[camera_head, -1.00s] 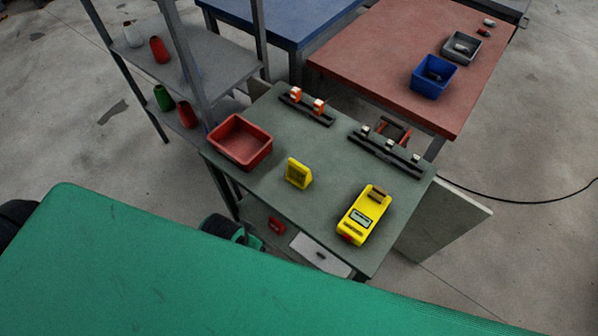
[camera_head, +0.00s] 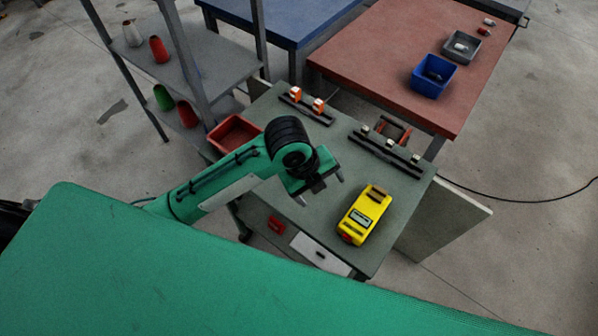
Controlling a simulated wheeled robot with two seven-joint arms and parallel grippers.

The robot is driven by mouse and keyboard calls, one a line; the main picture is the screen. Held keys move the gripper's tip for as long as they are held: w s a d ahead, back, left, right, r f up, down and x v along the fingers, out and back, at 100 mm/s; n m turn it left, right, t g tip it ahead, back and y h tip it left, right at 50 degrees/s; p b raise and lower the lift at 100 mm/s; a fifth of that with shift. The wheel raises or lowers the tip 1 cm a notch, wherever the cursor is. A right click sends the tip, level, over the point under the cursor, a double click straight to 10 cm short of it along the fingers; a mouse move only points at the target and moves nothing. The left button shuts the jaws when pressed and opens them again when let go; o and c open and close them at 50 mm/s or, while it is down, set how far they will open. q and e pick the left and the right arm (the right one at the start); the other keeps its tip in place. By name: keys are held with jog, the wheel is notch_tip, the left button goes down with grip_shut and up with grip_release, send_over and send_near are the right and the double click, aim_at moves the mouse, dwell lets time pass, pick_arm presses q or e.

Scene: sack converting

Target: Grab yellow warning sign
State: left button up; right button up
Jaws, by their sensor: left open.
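The yellow warning sign does not show now. The spot on the grey-green table (camera_head: 275,225) where it stood is covered by my left arm and gripper. My left gripper (camera_head: 322,191) is over the middle of this table, with its fingers apart and pointing down and to the right. I cannot tell how high it is above the sign or whether the sign is between the fingers. My right gripper is not in view.
A yellow device (camera_head: 365,214) lies to the right of my left gripper. A red bin (camera_head: 233,131) is partly behind my arm. Black racks (camera_head: 385,154) with small parts line the table's far side. A shelf with thread cones stands left.

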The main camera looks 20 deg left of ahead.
pick_arm(q)
jog(key=w+a+r+m+y, duration=0.1)
jog(key=w+a+m, duration=0.1)
jog(key=m, duration=0.2)
jog(key=w+a+r+m+g+y, duration=0.1)
jog(key=w+a+r+m, duration=0.1)
jog(key=w+m, duration=0.1)
jog(key=w+a+r+m+y, duration=0.1)
jog(key=w+a+r+m, duration=0.1)
jog(key=m, duration=0.3)
jog(key=shift+w+a+g+y, duration=0.2)
jog(key=shift+w+g+y, duration=0.05)
jog(key=shift+g+y, duration=0.05)
jog(key=shift+a+f+m, duration=0.1)
jog(key=shift+f+m, duration=0.2)
notch_tip(320, 180, down, 8)
jog(key=shift+r+p, duration=0.15)
jog(key=shift+p, duration=0.4)
jog(key=f+p, duration=0.1)
jog(key=f, duration=0.3)
jog(key=shift+a+f+p, duration=0.2)
jog(key=shift+f+p, duration=0.15)
jog(key=shift+f, duration=0.05)
jog(key=shift+w+f, duration=0.1)
jog(key=shift+f, duration=0.2)
jog(key=shift+c, duration=0.6)
jog(key=c, duration=1)
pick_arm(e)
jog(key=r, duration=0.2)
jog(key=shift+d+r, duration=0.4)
